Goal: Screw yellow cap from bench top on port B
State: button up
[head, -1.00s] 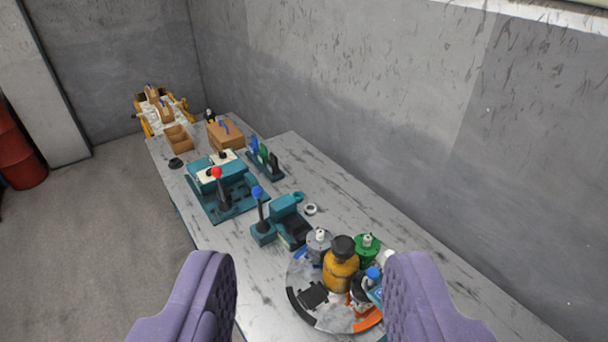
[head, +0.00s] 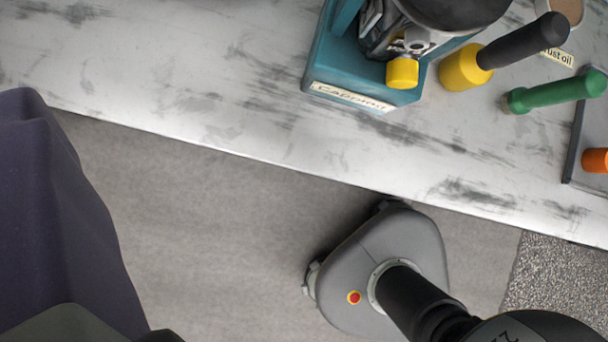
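A small yellow cap (head: 403,72) shows at the top of the view. Nothing shows held.
Right of the stand, a yellow-headed tool with a black handle (head: 510,52) and a green-handled tool (head: 555,91) lie on the pale bench (head: 230,100). An orange item (head: 596,160) lies at the right edge. The bench top left of the stand is clear.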

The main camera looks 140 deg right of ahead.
jog(key=s+d+f+m+h+b, duration=0.1)
jog(key=s+f+h, duration=0.1)
jog(key=f, duration=0.6)
jog(key=s+d+f+h, duration=0.1)
jog(key=s+f+h, duration=0.15)
jog(key=f, duration=0.65)
jog(key=m+t+h+b, duration=0.1)
jog(key=t+h+b, duration=0.25)
jog(key=h, duration=0.55)
send_near(402, 86)
jog(key=shift+y, duration=0.25)
jog(key=shift+p+x, duration=0.4)
jog(key=shift+x, duration=3.45)
jog(key=shift+r, duration=0.2)
jog(key=shift+c, duration=0.5)
grip_shut()
